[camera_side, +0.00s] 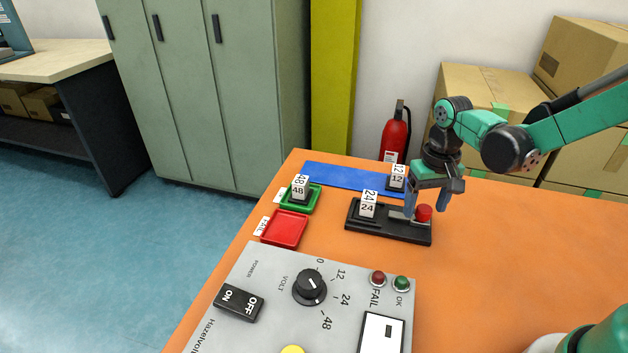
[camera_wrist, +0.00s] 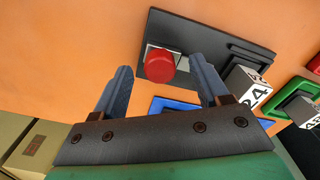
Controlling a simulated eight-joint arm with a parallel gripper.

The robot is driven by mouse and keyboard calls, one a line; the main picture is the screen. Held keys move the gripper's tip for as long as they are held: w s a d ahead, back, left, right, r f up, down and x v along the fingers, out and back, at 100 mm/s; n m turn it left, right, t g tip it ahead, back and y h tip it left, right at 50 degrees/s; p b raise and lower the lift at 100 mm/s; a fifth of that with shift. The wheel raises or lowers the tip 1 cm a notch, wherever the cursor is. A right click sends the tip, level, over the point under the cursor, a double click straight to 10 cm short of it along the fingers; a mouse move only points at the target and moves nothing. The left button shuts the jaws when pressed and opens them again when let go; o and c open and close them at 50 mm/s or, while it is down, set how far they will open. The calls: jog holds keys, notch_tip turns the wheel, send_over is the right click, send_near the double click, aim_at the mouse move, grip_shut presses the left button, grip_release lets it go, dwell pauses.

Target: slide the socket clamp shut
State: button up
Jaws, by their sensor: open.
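The black socket base (camera_side: 405,236) lies on the orange table, and its dark plate shows in the wrist view (camera_wrist: 190,32). A white block marked 24 (camera_side: 368,207) stands upright at its left end. The clamp's light metal slide (camera_side: 397,215) with a red knob (camera_side: 424,213) is at the right end, apart from the block. The knob also shows in the wrist view (camera_wrist: 159,66). My gripper (camera_side: 427,203) is open, pointing down at the knob, one finger on each side. In the wrist view its fingertips (camera_wrist: 160,68) flank the knob with gaps; I cannot tell whether they touch it.
A 12 block (camera_side: 398,179) stands on a blue strip (camera_side: 345,178) behind the socket. A 48 block (camera_side: 299,189) sits in the green tray (camera_side: 314,204). A red tray (camera_side: 285,229) is empty. A grey tester panel (camera_side: 270,290) is in front. The right table is clear.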

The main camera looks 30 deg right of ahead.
jog(key=shift+f, duration=0.3)
grip_shut()
dwell(1.3)
